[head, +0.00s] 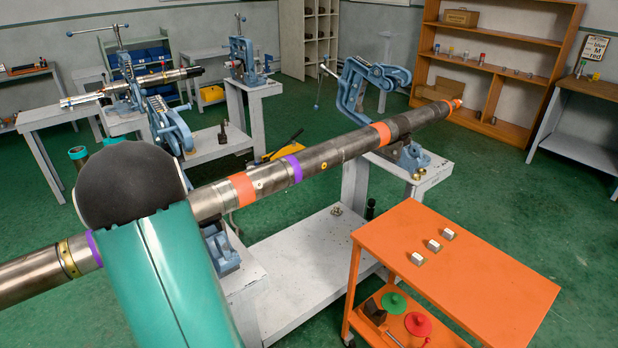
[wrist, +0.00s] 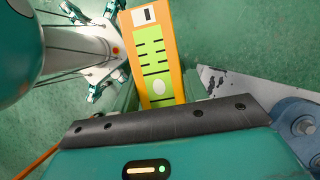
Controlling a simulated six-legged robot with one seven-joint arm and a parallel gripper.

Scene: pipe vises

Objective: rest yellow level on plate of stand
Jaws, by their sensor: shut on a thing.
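In the wrist view my gripper (wrist: 160,122) is at the bottom, with one long dark jaw showing. It is shut on the yellow level (wrist: 166,60), an orange-yellow bar with a green face that sticks out beyond the jaw. The level's near end is hidden behind the jaw. In the head view my teal arm reaches down at the left front; my gripper and the level are out of sight there. I cannot pick out the stand or its plate for certain in either view.
An orange trolley (head: 490,290) stands at the right front. A scuffed pale surface (wrist: 243,88) lies right of the level.

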